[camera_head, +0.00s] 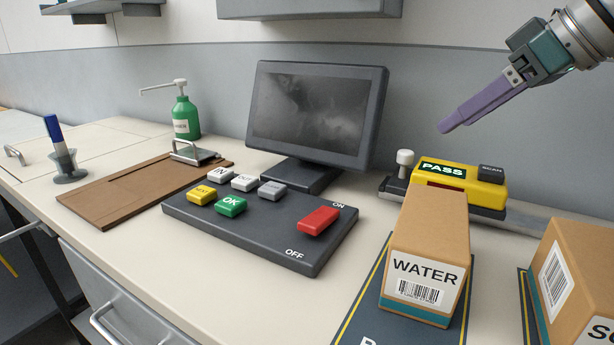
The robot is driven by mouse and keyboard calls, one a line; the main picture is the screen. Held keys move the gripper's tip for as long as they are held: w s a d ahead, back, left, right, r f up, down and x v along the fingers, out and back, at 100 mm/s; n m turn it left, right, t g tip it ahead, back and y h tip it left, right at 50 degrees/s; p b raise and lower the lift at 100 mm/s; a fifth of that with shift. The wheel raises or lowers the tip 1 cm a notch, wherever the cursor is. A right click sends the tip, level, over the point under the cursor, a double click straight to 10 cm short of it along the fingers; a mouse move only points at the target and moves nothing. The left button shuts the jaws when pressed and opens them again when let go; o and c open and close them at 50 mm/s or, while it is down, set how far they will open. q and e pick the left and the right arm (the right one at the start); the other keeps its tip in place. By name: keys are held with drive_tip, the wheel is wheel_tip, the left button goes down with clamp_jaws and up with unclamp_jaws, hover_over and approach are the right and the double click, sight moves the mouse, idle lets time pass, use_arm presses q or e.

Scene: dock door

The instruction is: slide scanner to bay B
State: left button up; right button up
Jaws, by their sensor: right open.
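The scanner (437,168) is yellow, with a lit green PASS display and a dark SCAN button. It sits on a grey rail (521,224) behind the WATER box, which hides part of its front. My right gripper (445,129) comes in from the upper right with purple fingers pointing down-left. It is open and empty, in the air above the scanner and apart from it. The WATER box (430,235) stands on a dark, yellow-edged bay mat (359,314); the mat's lettering is cut off, so I cannot read which bay it is. My left gripper is out of view.
A second box (578,270) stands on another mat (526,305) at the right edge. A white knob (404,158) stands at the rail's left end. A button panel (262,245), monitor (315,115), clipboard (120,195) and green pump bottle (185,120) occupy the left and middle.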

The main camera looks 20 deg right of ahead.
sight(408, 152)
drive_tip(key=shift+w+f, duration=0.2)
drive_tip(key=shift+w, duration=0.35)
drive_tip(key=x, duration=0.9)
drive_tip(key=shift+w+a+f+b, duration=0.1)
drive_tip(key=shift+a+b, duration=0.05)
drive_tip(key=shift+b, duration=0.25)
drive_tip(key=shift+c, duration=0.3)
clamp_jaws()
